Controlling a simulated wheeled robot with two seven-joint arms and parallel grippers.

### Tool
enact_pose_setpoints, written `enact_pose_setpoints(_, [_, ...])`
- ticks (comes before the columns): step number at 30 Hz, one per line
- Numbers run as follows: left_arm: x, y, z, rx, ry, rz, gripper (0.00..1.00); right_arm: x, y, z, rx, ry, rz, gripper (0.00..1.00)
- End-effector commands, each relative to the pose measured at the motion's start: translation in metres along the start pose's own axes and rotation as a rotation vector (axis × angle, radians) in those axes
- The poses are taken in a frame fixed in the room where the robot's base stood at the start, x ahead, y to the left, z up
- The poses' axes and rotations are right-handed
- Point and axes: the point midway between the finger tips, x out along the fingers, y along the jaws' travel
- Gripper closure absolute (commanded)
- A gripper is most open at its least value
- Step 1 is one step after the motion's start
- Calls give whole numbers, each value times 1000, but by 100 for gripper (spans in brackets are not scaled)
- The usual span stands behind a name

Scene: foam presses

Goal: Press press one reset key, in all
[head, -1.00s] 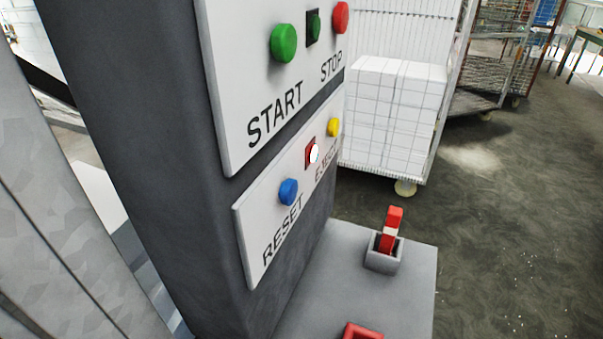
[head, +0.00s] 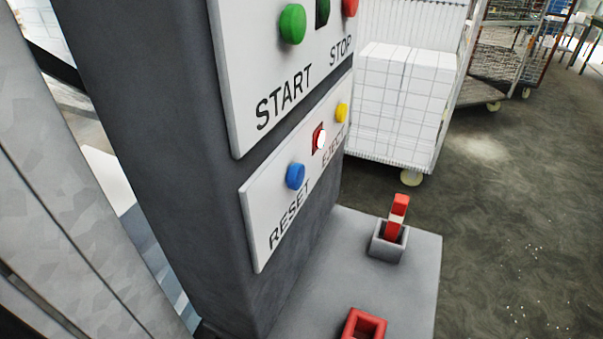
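The blue reset key (head: 295,176) sticks out of the lower white panel (head: 262,247), above the word RESET. The panel is on the front of a dark grey column (head: 150,130). On the same panel are a yellow eject button (head: 342,113) and a red-framed lamp (head: 319,138) that looks lit white. The upper panel (head: 240,110) carries a green start button (head: 292,24) and a red stop button (head: 350,7), cut by the top edge. Neither of my grippers shows in the head view.
A grey ledge (head: 330,270) at the column's foot holds a red lever in a grey socket (head: 389,240) and a red open frame (head: 363,324). A wire cart with white blocks (head: 400,100) stands behind.

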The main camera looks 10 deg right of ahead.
Motion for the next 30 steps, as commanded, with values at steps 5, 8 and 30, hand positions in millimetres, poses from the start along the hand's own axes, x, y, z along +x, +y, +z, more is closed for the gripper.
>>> enact_pose_setpoints(5, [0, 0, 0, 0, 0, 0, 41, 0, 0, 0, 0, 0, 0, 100])
enact_pose_setpoints(8, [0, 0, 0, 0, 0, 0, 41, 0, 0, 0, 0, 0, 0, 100])
enact_pose_setpoints(30, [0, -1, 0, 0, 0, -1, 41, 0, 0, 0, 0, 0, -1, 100])
